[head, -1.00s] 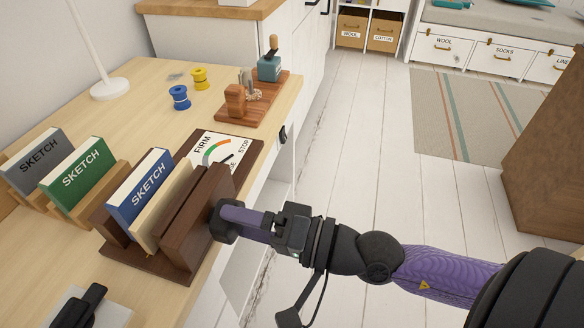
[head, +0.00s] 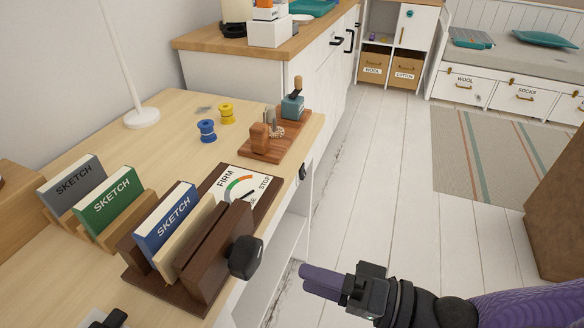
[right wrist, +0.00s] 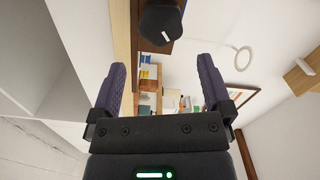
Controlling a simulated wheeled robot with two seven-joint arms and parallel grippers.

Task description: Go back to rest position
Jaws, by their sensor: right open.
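My right gripper (head: 322,283) is open and empty, in the air off the desk's front edge. It points left toward the black knob (head: 245,257) of a dark wooden book press (head: 222,262), with a clear gap between. In the right wrist view the two purple fingers stand apart (right wrist: 160,66) with nothing between them, and the black knob (right wrist: 160,24) is beyond the tips. The press stands on the desk with a blue sketch book (head: 166,222) and a pale board (head: 190,240) upright in it. My left gripper is not in view.
The wooden desk (head: 110,250) also bears grey (head: 74,183) and green (head: 108,204) sketch books, a gauge card (head: 240,187), blue (head: 207,131) and yellow (head: 227,113) spools, a wooden tool stand (head: 272,142) and a lamp (head: 141,117). The white floor (head: 385,180) right of the desk is free.

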